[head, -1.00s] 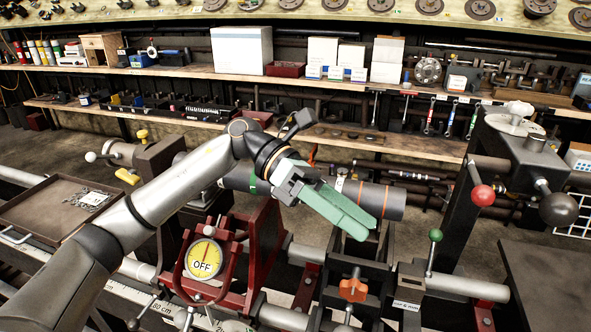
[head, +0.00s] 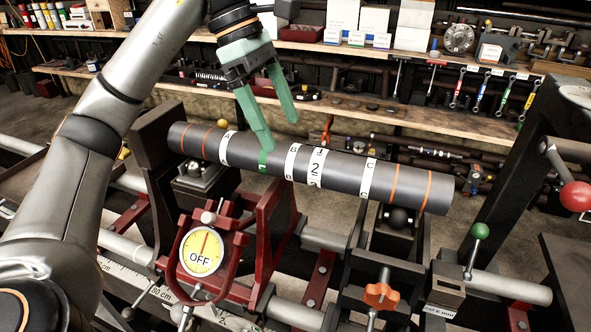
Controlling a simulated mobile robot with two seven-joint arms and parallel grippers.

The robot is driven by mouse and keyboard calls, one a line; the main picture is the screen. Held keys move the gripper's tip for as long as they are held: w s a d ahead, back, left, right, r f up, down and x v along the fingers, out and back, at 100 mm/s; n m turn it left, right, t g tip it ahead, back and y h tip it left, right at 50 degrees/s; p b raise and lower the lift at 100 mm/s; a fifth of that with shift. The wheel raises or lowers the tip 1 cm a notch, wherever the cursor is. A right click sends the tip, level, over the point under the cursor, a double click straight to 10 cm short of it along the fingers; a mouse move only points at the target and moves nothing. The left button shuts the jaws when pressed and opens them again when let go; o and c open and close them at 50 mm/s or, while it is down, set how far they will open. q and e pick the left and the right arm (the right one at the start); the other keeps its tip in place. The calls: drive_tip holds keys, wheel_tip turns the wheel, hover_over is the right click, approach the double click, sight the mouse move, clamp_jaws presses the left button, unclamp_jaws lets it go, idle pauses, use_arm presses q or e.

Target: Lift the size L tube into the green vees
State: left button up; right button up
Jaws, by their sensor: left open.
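A long dark grey tube (head: 333,168) with white lettered bands, a green band and orange rings lies across the middle of the head view. Its left end is over a silver-and-black support (head: 201,172). Its right end is over a dark support with a round black top (head: 399,217). My left gripper (head: 280,136), with green fingers, is open and empty above the tube near the green band. One fingertip overlaps the tube in the picture; contact cannot be told. My right gripper is not in view.
A red stand (head: 273,225) is below the tube, with a yellow OFF dial (head: 202,252) in front. An orange knob (head: 382,291), a green-knobbed lever (head: 480,231) and a red ball handle (head: 575,196) are at the right. Loaded shelves (head: 350,118) stand behind.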

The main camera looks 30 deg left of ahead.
sight(290, 145)
use_arm(q)
drive_tip(key=b+x, duration=0.1)
drive_tip(key=x, duration=0.6)
drive_tip(key=shift+d+f, duration=0.1)
drive_tip(key=shift+c, duration=0.2)
clamp_jaws()
idle(0.5)
drive_tip(key=shift+r, duration=0.25)
